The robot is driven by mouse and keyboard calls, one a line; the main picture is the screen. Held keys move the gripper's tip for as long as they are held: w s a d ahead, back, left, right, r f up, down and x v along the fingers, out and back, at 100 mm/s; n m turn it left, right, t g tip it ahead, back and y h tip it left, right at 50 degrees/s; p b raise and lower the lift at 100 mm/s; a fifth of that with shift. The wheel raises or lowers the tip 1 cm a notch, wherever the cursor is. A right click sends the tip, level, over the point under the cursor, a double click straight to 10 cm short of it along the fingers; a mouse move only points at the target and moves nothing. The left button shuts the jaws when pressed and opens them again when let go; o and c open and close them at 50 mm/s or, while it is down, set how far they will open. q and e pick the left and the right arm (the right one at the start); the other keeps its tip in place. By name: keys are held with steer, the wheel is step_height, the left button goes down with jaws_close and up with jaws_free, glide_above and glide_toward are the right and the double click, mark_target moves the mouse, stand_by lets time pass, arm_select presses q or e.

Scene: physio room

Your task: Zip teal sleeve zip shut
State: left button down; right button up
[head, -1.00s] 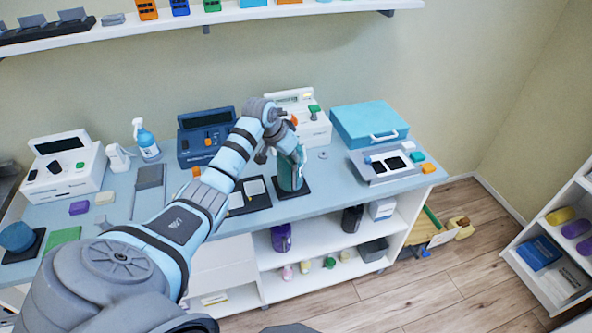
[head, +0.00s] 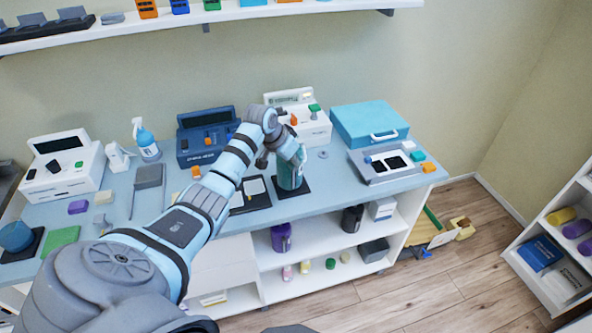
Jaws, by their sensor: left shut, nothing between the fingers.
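The teal sleeve (head: 290,178) stands upright on a dark square base (head: 301,190) near the front edge of the blue-grey counter. My left gripper (head: 299,158) reaches in from the left and points down at the top of the sleeve. It is shut, with nothing held. It covers the sleeve's upper part, and I cannot tell whether it touches the sleeve. The zip and its pull are too small or hidden to make out. My right gripper is not in view.
A dark tray with pale pads (head: 240,203) lies left of the sleeve. A white device (head: 312,127) stands behind it. A teal case (head: 369,124) and a grey panel (head: 387,164) are to the right. A blue device (head: 206,140) and spray bottle (head: 147,143) are further left.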

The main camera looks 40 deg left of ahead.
arm_select(q)
steer(key=s+d, duration=0.1)
steer(key=d+r+p, duration=0.1)
steer(key=s+d+p, duration=0.1)
steer(key=shift+s+d+r, duration=0.3)
steer(key=shift+r, duration=0.1)
stand_by(0.5)
